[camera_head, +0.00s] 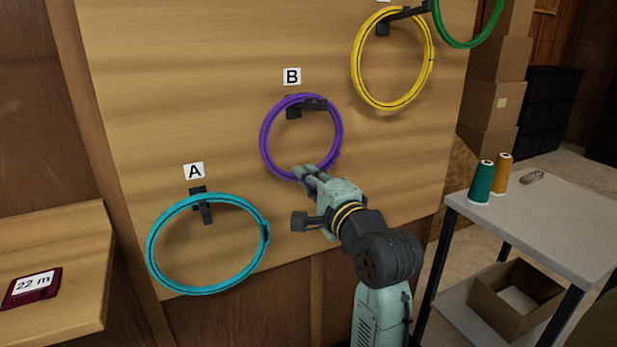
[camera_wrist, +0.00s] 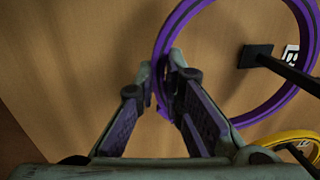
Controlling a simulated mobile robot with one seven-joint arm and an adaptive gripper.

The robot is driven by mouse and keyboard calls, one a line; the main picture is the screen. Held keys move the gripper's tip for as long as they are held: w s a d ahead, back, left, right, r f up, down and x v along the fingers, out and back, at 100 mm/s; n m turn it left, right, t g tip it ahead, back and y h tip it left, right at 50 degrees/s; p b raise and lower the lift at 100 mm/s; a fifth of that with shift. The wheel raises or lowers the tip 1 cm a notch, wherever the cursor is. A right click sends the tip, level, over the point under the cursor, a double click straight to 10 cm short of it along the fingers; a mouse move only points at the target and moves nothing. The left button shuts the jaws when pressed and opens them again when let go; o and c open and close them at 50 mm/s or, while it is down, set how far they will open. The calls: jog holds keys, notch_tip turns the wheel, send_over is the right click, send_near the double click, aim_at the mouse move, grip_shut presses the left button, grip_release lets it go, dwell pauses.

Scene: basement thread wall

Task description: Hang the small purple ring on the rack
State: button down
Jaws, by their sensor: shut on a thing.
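The purple ring (camera_head: 265,143) is upright in front of the wooden board, at the peg (camera_head: 294,113) under label B (camera_head: 292,76). The peg's base shows inside the ring, and its rod crosses in front of the ring's upper part, so the ring appears to be around the peg. Whether it rests on the peg I cannot tell. My gripper (camera_head: 306,174) is shut on the ring's lower edge. In the wrist view the ring (camera_wrist: 225,112) passes between my fingertips (camera_wrist: 160,82), and the dark rod (camera_wrist: 290,73) crosses over the ring's far side.
A cyan ring (camera_head: 152,241) hangs at label A (camera_head: 194,171), lower left. A yellow ring (camera_head: 357,70) and a green ring (camera_head: 470,44) hang at the upper right. A grey table (camera_head: 560,205) with thread spools (camera_head: 482,182) stands right of my arm. A wooden ledge (camera_head: 65,225) is at the left.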

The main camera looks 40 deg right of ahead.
dwell(0.4)
jog(key=c, duration=1.6)
grip_release()
jog(key=shift+o, duration=0.4)
jog(key=p+v, duration=0.1)
jog(key=v, duration=0.8)
jog(key=shift+p, duration=0.4)
